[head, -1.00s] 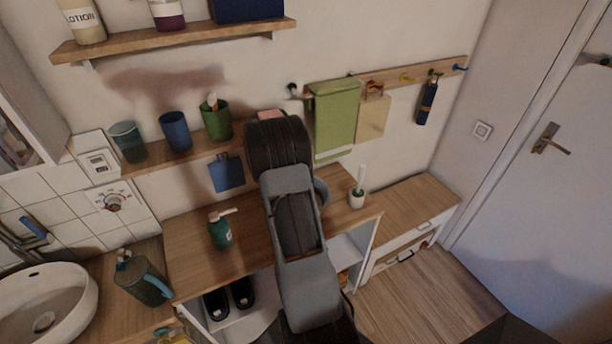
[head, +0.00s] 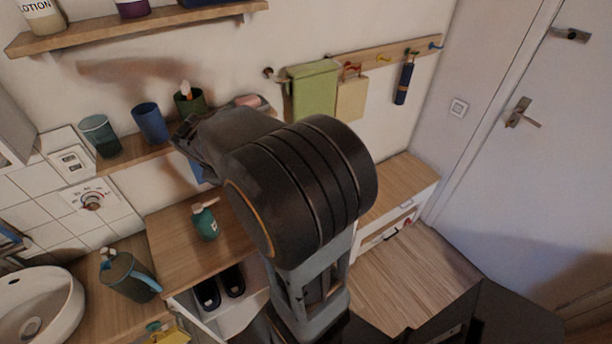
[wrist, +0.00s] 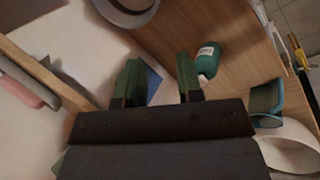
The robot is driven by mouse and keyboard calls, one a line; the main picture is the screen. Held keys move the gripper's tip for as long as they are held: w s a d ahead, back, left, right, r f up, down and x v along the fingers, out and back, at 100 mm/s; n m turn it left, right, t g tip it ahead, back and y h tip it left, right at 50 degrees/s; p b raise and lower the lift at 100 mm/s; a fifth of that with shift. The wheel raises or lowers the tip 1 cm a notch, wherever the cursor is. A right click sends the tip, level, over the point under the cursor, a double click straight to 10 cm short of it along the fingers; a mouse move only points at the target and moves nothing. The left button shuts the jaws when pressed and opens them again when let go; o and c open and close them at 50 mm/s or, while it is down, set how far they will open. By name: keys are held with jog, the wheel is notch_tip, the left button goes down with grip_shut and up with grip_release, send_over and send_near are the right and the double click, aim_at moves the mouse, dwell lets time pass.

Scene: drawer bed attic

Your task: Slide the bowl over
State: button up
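The bowl (wrist: 128,10) is a round grey vessel, cut off by the top edge of the wrist view. It rests on the wooden counter (wrist: 178,28). In the head view my arm hides it. My gripper (wrist: 158,80) has two green fingers, set well apart with nothing held between them. The bowl lies beyond the fingertips, up and left in the wrist view, apart from them.
A teal pump bottle (head: 204,222) stands on the counter, also near the right finger in the wrist view (wrist: 207,62). A blue hanging item (wrist: 152,82) shows behind the fingers. A cup shelf (head: 145,157) runs along the wall. A pitcher (head: 130,277) and sink (head: 45,305) are left.

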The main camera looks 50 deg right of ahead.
jog(key=s+a+r+m+t+y, duration=0.1)
jog(key=s+a+m+t+y, duration=0.1)
jog(key=a, duration=0.5)
jog(key=s+a+r+m+t+y, duration=0.1)
jog(key=s+a+r+m+y, duration=0.1)
jog(key=s+a, duration=0.5)
jog(key=shift+a+r+m+t+y, duration=0.25)
jog(key=shift+a+m+t, duration=0.2)
jog(key=shift+m, duration=0.45)
jog(key=shift+a, duration=0.1)
